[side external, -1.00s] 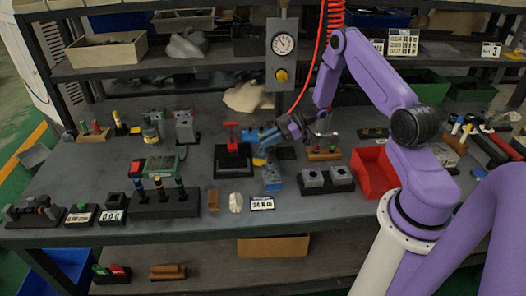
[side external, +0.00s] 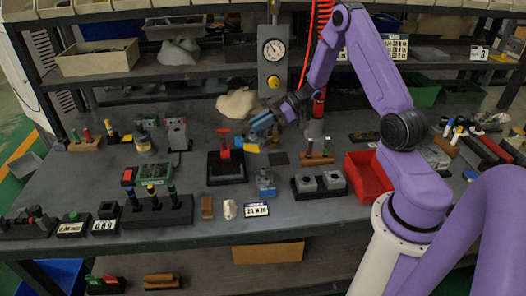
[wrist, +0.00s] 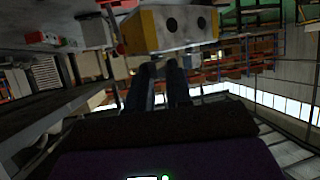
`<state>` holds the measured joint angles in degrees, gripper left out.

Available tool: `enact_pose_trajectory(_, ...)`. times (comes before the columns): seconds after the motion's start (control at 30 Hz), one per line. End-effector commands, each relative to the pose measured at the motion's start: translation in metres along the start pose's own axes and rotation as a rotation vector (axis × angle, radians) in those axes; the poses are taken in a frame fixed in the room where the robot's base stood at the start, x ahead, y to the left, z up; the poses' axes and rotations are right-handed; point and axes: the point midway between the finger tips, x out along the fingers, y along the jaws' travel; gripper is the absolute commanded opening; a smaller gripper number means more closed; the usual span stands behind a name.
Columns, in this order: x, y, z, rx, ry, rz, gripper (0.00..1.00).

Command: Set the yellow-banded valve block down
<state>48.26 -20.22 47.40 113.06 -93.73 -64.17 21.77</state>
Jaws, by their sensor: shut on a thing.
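In the wrist view the yellow-banded valve block (wrist: 172,30) is at the fingertips, a pale block with a yellow band and dark holes on its face. My gripper (wrist: 160,66) is shut on it. In the side external view my blue-tipped gripper (side external: 262,122) points left and holds the block, whose small yellow part (side external: 250,148) shows above the bench. It is apart from the bench, near the red-handled fixture (side external: 224,168) on a black base. The rest of the block is hard to make out there.
A blue block (side external: 265,183) stands below and in front of my gripper. Right of it are grey blocks on a black stand (side external: 318,193) and a red bin (side external: 367,176). A dark square plate (side external: 279,158) lies behind. A gauge post (side external: 272,72) rises at the back.

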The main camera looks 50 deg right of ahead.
Motion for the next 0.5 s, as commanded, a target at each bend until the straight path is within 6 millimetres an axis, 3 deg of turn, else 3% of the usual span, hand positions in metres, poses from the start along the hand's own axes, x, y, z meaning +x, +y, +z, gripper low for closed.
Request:
enact_pose_trajectory(0.3, 0.028, -0.068, -0.04, 0.006, 0.024, 0.007, 0.0)
enact_pose_trajectory(0.5, 0.034, -0.108, -0.05, 0.011, 0.01, 0.02, 0.0)
